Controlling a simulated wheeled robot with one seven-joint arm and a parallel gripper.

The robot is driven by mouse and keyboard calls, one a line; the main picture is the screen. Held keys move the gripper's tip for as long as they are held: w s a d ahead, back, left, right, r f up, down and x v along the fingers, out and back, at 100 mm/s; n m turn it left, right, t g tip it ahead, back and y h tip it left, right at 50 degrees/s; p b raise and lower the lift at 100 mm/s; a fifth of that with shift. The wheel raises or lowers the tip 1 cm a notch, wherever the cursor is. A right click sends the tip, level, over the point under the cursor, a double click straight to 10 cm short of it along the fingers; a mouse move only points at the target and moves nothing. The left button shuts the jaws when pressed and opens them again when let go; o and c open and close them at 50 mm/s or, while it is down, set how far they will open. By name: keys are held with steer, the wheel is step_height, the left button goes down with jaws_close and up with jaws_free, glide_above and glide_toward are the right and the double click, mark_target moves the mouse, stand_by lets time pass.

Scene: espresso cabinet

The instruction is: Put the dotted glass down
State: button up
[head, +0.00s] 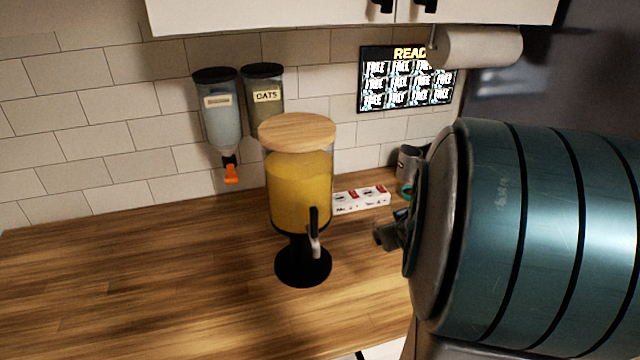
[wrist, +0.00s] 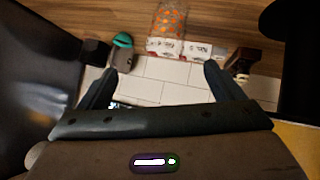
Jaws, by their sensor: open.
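The dotted glass (wrist: 169,20), clear with orange dots, shows at the top middle of the wrist view against the wooden counter. That view looks upside down, with the wall tiles low in the picture. My gripper (wrist: 160,78) is open, its two dark fingers wide apart with nothing between them. The glass appears beyond the fingertips, apart from them. In the head view my arm covers the right side, and I cannot make out the glass there. The glass's top edge of picture is cut off, so its full outline is hidden.
A juice dispenser (head: 300,195) with a wooden lid stands on the counter (head: 130,285). A white-and-red box (head: 362,199) lies by the wall, near a grey mug (head: 408,160). Two wall dispensers (head: 218,110) hang behind. The counter's left side is clear.

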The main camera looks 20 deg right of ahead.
steer(key=s+d+f+t+y+b, duration=0.2)
steer(key=d+f+t+y, duration=0.15)
steer(key=f, duration=0.25)
steer(key=shift+t, duration=0.35)
steer(key=x, duration=0.8)
steer(key=shift+w+d+r, duration=0.1)
steer(key=shift+w, duration=0.3)
steer(key=x, duration=0.4)
steer(key=shift+w+a+r+p, duration=0.15)
steer(key=shift+a+r+p, duration=0.1)
steer(key=shift+a+p, duration=0.1)
steer(key=shift+w+f, duration=0.3)
steer(key=shift+w, duration=0.25)
steer(key=shift+d, duration=0.1)
steer(key=c, duration=1.3)
steer(key=shift+r, duration=0.1)
